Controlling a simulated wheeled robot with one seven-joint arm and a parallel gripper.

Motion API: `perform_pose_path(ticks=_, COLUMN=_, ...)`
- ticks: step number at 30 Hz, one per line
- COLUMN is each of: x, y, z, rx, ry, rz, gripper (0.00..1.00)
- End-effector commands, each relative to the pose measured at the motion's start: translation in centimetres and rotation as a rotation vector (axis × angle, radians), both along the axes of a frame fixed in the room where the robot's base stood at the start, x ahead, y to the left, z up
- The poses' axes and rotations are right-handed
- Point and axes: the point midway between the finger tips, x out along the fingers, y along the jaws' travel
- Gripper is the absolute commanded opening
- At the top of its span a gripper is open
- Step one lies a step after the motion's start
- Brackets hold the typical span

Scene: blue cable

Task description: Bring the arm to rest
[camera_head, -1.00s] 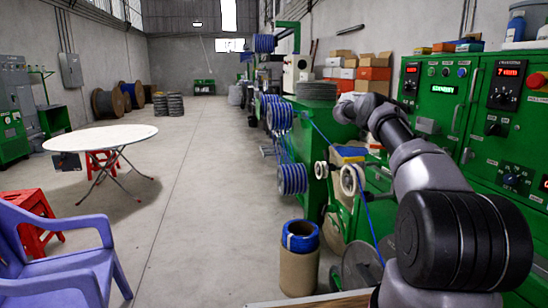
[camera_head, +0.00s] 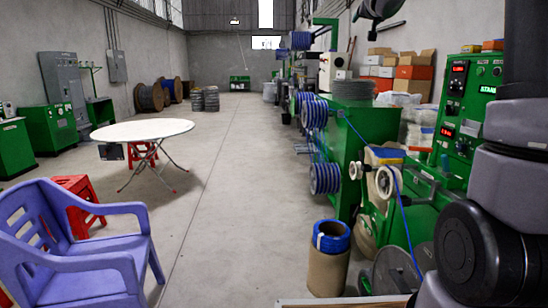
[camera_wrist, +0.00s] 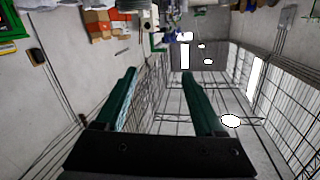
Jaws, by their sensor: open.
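My gripper (camera_wrist: 158,74) shows in the wrist view with its two dark green fingers apart and nothing between them. In the head view, part of my gripper (camera_head: 378,10) shows at the top edge, right of the middle, cut off by the frame. My arm stands raised along the right edge of the head view, and its upper part is partly out of the frame.
Green machines with a control panel (camera_head: 467,105) and blue cable spools (camera_head: 325,178) stand at the right. A cardboard drum with a blue rim (camera_head: 327,270) is on the floor. A round white table (camera_head: 142,130) and a purple chair (camera_head: 80,250) are left. The middle aisle is clear.

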Motion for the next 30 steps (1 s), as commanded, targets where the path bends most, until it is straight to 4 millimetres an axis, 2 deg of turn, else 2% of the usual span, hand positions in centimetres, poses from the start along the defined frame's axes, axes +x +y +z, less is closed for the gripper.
perform_pose_path(ticks=1, x=-3.1, y=1.5, z=-0.1, rx=0.017, ry=0.034, rz=0.052, gripper=0.71)
perform_pose_path(ticks=3, x=-7.2, y=3.4, z=-1.4, rx=0.049, ry=0.105, rz=0.118, gripper=0.71)
perform_pose_path(ticks=5, x=-10.9, y=4.6, z=-2.9, rx=0.078, ry=0.175, rz=0.163, gripper=0.71)
perform_pose_path(ticks=7, x=-15.5, y=5.8, z=-5.1, rx=0.113, ry=0.264, rz=0.204, gripper=0.71)
perform_pose_path(ticks=12, x=-26.8, y=7.0, z=-11.7, rx=0.2, ry=0.497, rz=0.238, gripper=0.71)
perform_pose_path(ticks=15, x=-32.7, y=6.9, z=-15.6, rx=0.25, ry=0.625, rz=0.222, gripper=0.71)
perform_pose_path(ticks=18, x=-37.6, y=6.6, z=-19.1, rx=0.29, ry=0.731, rz=0.194, gripper=0.71)
perform_pose_path(ticks=21, x=-40.9, y=6.2, z=-21.5, rx=0.319, ry=0.804, rz=0.166, gripper=0.71)
perform_pose_path(ticks=24, x=-42.7, y=6.0, z=-22.9, rx=0.335, ry=0.845, rz=0.148, gripper=0.71)
perform_pose_path(ticks=30, x=-43.4, y=5.9, z=-23.5, rx=0.342, ry=0.864, rz=0.139, gripper=0.71)
